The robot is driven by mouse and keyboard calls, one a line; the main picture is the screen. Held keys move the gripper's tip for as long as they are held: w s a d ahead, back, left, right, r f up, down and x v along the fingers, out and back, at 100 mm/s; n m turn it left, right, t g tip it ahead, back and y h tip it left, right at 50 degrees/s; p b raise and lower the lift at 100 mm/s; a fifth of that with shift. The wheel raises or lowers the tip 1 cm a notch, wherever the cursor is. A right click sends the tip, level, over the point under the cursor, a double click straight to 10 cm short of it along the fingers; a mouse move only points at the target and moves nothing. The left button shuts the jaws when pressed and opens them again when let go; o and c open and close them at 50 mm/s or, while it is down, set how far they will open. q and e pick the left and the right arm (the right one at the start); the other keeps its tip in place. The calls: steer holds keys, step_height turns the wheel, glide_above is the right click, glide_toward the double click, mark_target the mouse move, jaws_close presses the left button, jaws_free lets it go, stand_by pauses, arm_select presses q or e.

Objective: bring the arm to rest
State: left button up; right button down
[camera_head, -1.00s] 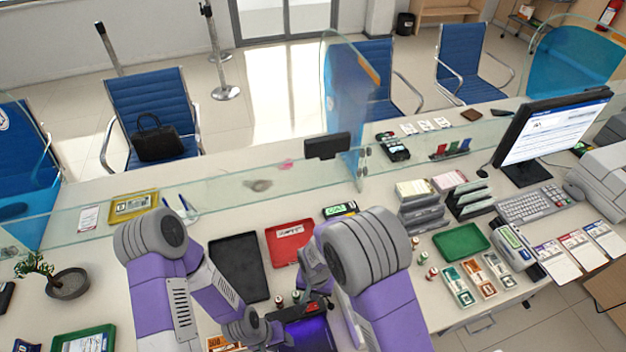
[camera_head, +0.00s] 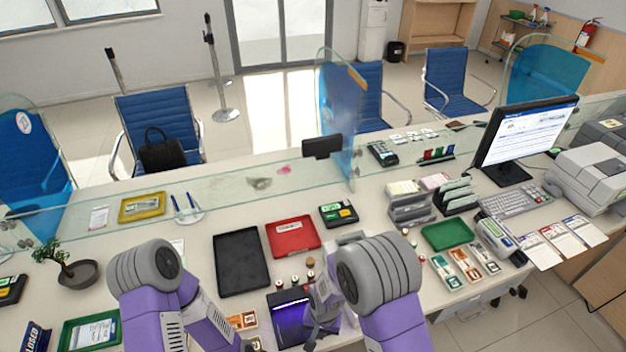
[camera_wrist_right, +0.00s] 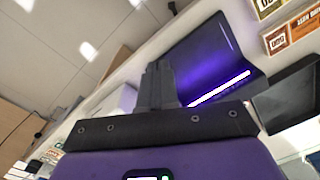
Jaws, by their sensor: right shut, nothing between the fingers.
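My right arm comes in from the bottom right of the head view. Its grey gripper (camera_head: 316,322) hangs at the near side of the counter, by the right edge of a black device with a purple glow (camera_head: 287,310). In the right wrist view the gripper's fingers (camera_wrist_right: 158,80) are together with nothing between them, and the glowing device (camera_wrist_right: 205,60) lies just beyond them. My left arm shows at the lower left of the head view; its gripper is outside the picture.
A black tray (camera_head: 241,262), a red tray (camera_head: 293,237) and small stamps (camera_head: 310,264) sit behind the device. A glass screen (camera_head: 250,184) crosses the counter.

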arm_select(q)
step_height(320, 180, down, 12)
steer(key=w+b, duration=0.1)
steer(key=b, duration=1)
arm_select(e)
steer(key=s+d+f+y, duration=0.1)
steer(key=s+d+f, duration=0.3)
steer(key=f, duration=0.5)
steer(key=s+d+f+y, duration=0.2)
steer(key=s+f, duration=0.3)
steer(key=f, duration=0.4)
steer(key=shift+d+f+t+y, duration=0.15)
steer(key=shift+d+t+y, duration=0.2)
steer(key=shift+d, duration=0.5)
arm_select(q)
steer(key=shift+w, duration=0.1)
steer(key=shift+d, duration=0.1)
arm_select(e)
steer(key=shift+s+d, duration=0.1)
